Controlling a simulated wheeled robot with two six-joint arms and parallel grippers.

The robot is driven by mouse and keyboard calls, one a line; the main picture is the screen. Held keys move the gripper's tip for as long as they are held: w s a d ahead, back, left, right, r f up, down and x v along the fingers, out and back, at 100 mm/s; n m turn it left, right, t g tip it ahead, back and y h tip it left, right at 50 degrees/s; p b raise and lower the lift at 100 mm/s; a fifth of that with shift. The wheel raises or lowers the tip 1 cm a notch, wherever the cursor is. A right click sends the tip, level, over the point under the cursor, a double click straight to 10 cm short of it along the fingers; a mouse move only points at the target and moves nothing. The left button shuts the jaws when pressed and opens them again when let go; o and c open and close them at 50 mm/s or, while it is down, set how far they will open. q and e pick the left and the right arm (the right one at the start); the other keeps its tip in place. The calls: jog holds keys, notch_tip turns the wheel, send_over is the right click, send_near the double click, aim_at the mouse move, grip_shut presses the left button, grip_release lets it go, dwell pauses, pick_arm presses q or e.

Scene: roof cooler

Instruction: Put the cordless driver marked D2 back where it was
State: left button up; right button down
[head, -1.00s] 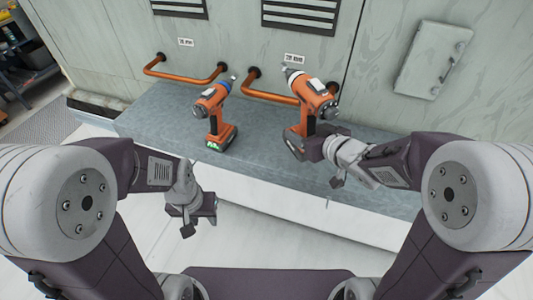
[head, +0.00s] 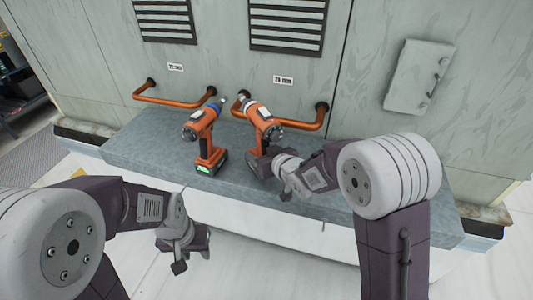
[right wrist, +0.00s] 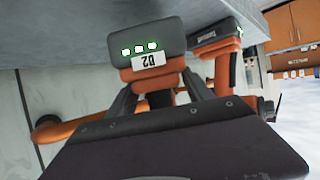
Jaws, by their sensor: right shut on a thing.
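The cordless driver marked D2 (head: 262,122) is orange and black and upright over the grey ledge, at the left end of the right orange handle. My right gripper (head: 266,164) is shut on its lower part. The right wrist view shows its dark battery with the D2 label (right wrist: 150,61) upside down and several green lights. I cannot tell whether its base touches the ledge. A second orange driver (head: 203,130) with a blue collar stands close on its left, also in the right wrist view (right wrist: 222,55). My left gripper (head: 190,246) hangs low in front of the ledge, its jaws unclear.
The grey ledge (head: 135,150) is bare left of the drivers and to the right. Orange bar handles (head: 165,101) (head: 305,122) stick out from the wall behind. Small labels (head: 284,80) and vents sit above them. A grey panel box (head: 415,77) is on the right wall.

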notch_tip(320, 180, down, 3)
jog(key=shift+r, duration=0.15)
jog(key=shift+w+f, duration=0.15)
jog(key=shift+f, duration=0.25)
jog(key=shift+b, duration=0.3)
jog(key=c, duration=0.8)
grip_release()
jog(key=shift+s+f, duration=0.2)
jog(key=shift+f, duration=0.1)
jog(key=shift+c, duration=0.2)
jog(key=o, duration=0.4)
jog(key=shift+r, duration=0.1)
